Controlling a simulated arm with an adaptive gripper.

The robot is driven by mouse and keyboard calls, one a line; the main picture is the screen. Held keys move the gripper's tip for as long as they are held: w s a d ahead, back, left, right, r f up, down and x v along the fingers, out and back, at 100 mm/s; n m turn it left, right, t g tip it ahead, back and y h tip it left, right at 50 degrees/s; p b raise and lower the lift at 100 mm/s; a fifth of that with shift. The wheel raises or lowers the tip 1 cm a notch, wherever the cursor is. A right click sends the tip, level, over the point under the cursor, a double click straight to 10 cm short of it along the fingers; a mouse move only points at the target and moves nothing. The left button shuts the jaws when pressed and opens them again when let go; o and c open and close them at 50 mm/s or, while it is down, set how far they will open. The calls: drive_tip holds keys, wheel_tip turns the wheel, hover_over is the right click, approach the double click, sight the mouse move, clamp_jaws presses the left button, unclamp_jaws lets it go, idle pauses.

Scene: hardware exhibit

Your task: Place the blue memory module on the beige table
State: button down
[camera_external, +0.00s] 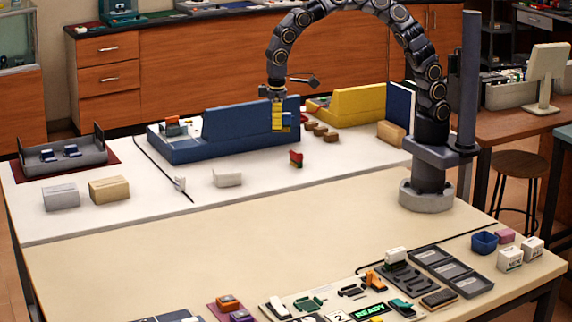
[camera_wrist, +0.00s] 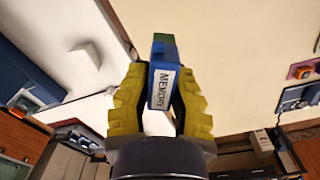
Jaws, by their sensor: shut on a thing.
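The blue memory module (camera_wrist: 160,84), with a white "MEMORY" label and a green end, is held between the yellow fingers of my gripper (camera_wrist: 160,100) in the wrist view. In the external view my gripper (camera_external: 278,117) points down in front of the large blue case, above the white surface; the module is hard to make out there against the blue. The beige table (camera_external: 190,265) fills the foreground. Its surface also shows in the wrist view (camera_wrist: 230,45), beyond the module.
On the white surface stand a blue case (camera_external: 215,137), a yellow case (camera_external: 350,103), a red block (camera_external: 296,158) and pale blocks (camera_external: 228,177). Boards, grey trays (camera_external: 465,285) and small boxes crowd the beige table's front right. Its middle and left are clear.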

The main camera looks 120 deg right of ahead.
drive_tip(key=w+a+r+n, duration=0.1)
drive_tip(key=a+r+n, duration=0.1)
drive_tip(key=a, duration=0.5)
drive_tip(key=a+r+n, duration=0.3)
drive_tip(key=a, duration=0.4)
drive_tip(key=shift+w+a+r, duration=0.2)
drive_tip(key=shift+w+r, duration=0.05)
drive_tip(key=shift+w, duration=0.15)
drive_tip(key=shift+d, duration=0.1)
